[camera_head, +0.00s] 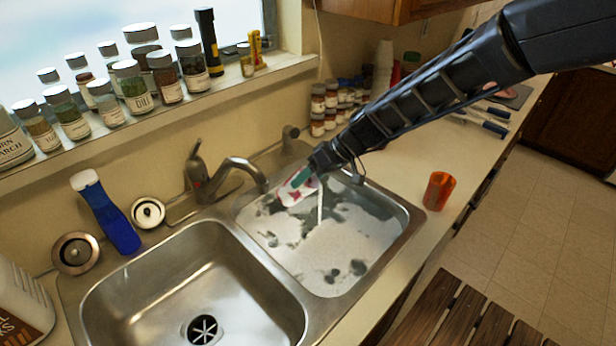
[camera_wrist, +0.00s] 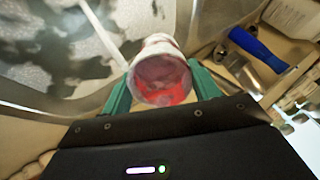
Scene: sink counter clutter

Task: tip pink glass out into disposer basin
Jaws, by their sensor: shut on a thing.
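The pink glass (camera_head: 293,191), white with pink-red patches, is tilted over the right basin (camera_head: 402,222), near its back left corner. My gripper (camera_head: 303,178) is shut on it, with green fingers on either side. In the wrist view the glass (camera_wrist: 160,72) sits between the fingers and its round end shows pink-red inside. A thin white streak (camera_head: 320,203) runs down beside it; I cannot tell if it is a stick or a stream. The right basin holds cloudy, foamy water. The left basin (camera_head: 150,285) is empty, with a dark star-shaped drain (camera_head: 202,330).
The faucet (camera_head: 238,172) stands behind the basins, left of my gripper. A blue bottle (camera_head: 108,215) and two round drain parts are at the left. An orange cup (camera_head: 439,191) stands on the right counter. Jars line the sill and the back corner.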

